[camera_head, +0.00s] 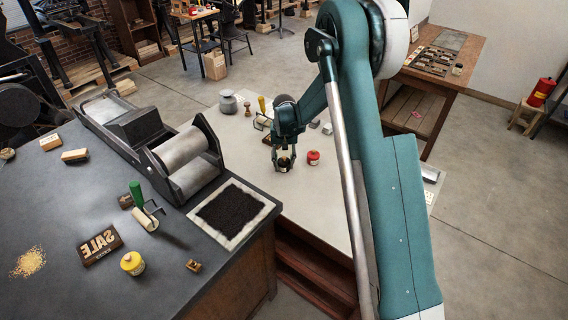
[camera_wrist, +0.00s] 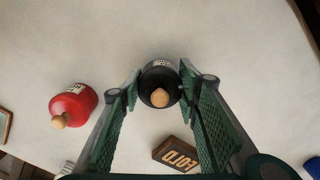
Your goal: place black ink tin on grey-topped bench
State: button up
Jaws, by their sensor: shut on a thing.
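The black ink tin (camera_wrist: 160,83) has a wooden knob on its lid and a small pale label. My gripper (camera_wrist: 158,90) is shut on it, with a green finger on each side. In the head view my gripper (camera_head: 284,168) points down over the grey-topped bench (camera_head: 250,160), with the tin (camera_head: 284,161) between its fingertips. The tin is at or just above the bench top; I cannot tell if it touches. A red ink tin (camera_wrist: 72,105) stands on the same bench close by, and it also shows in the head view (camera_head: 313,157).
A wooden type block (camera_wrist: 176,154) lies near my gripper. A grey pot (camera_head: 228,103) stands at the bench's back left. The dark-topped bench (camera_head: 60,210) at left carries a press, a brayer (camera_head: 147,218) and a yellow tin (camera_head: 132,263). The grey bench's front is mostly clear.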

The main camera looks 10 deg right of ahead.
jog(key=shift+f, duration=0.15)
jog(key=o, duration=1.1)
jog(key=shift+c, duration=0.2)
notch_tip(320, 180, up, 12)
jog(key=shift+r+p, duration=0.2)
jog(key=shift+p, duration=0.25)
